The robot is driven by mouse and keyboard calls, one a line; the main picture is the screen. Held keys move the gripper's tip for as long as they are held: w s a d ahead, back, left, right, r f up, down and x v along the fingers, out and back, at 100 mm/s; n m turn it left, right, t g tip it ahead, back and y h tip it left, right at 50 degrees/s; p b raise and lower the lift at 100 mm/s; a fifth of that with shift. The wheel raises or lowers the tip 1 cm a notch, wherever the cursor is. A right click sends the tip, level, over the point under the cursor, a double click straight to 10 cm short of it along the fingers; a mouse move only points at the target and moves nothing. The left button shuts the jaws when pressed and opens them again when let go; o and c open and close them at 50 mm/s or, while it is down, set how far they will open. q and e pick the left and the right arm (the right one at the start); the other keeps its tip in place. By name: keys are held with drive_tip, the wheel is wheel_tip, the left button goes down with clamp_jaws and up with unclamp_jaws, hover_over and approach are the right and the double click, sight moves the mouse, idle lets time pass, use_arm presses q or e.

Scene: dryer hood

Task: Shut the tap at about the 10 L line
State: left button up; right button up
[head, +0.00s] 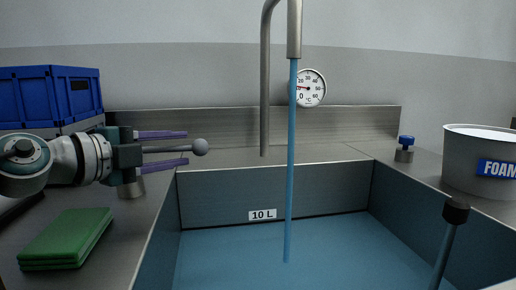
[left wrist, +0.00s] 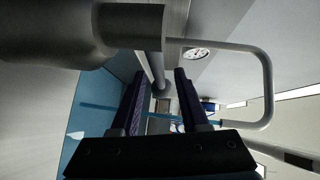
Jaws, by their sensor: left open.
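The tap's spout (head: 294,30) rises over the sink, and a blue stream (head: 290,160) runs from it into the water (head: 235,250). The water surface lies just below the 10 L label (head: 262,214) on the back wall. The tap lever (head: 200,147) is a grey rod with a ball end, pointing right over the left counter. My left gripper (head: 188,147) is open, its purple fingers above and below the lever, with gaps visible. The left wrist view also shows the fingers (left wrist: 163,85) either side of the rod. The right gripper is out of view.
A green cloth (head: 68,237) lies on the left counter, with a blue crate (head: 48,95) behind. A FOAM tub (head: 480,160) and a blue-topped knob (head: 405,145) stand at right. A black-topped rod (head: 455,210) stands at front right. A dial (head: 311,87) hangs behind.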

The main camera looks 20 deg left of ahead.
use_arm(q)
drive_tip(key=shift+w+d, duration=0.15)
drive_tip(key=shift+w, duration=0.3)
clamp_jaws()
idle(1.2)
